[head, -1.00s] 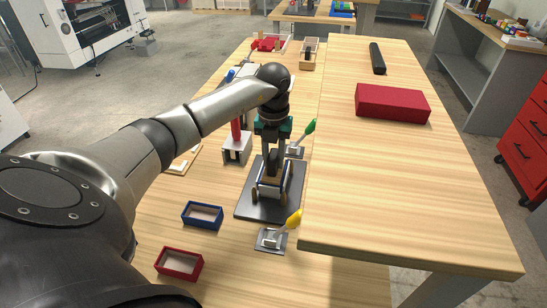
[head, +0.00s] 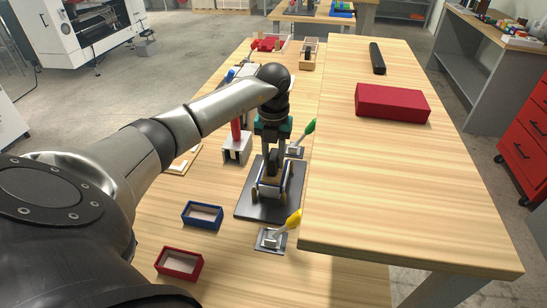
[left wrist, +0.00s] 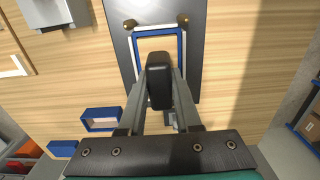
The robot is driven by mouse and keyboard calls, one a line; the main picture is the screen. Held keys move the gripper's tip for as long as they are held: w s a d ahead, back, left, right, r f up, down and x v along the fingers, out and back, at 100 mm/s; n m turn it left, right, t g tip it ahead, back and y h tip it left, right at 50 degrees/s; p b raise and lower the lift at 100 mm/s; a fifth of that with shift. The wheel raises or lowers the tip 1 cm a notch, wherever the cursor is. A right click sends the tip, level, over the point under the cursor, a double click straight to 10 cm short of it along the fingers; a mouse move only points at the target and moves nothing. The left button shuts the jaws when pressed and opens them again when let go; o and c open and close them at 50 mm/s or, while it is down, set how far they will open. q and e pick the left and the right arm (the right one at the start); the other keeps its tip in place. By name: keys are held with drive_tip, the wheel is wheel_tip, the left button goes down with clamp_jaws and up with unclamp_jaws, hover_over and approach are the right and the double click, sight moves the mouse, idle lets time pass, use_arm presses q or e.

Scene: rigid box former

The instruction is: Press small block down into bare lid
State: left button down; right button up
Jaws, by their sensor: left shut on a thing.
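My left gripper (head: 272,172) points down over the dark base plate (head: 245,205). It is shut on a small dark block (left wrist: 159,80), which sits between the fingertips in the left wrist view. Below it on the plate is a blue-and-white rectangular frame (left wrist: 160,32), which looks like the lid, held between brown posts (left wrist: 130,24). In the head view the gripper partly hides this frame (head: 283,190). I cannot tell whether the block touches it. My right gripper is not in view.
An open blue tray (head: 202,215) and an open red tray (head: 180,263) lie left of the plate. A yellow-handled clamp (head: 271,239) and a green-handled clamp (head: 295,150) flank it. A red box (head: 392,103) stands on the higher table at right.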

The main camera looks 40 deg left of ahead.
use_arm(q)
drive_tip(key=shift+s+d+f, duration=0.1)
drive_tip(key=shift+s+f, duration=0.1)
drive_tip(key=shift+f, duration=0.1)
drive_tip(key=shift+w+r+p, duration=0.2)
drive_tip(key=shift+r+p, duration=3.1)
drive_tip(key=shift+r, duration=0.65)
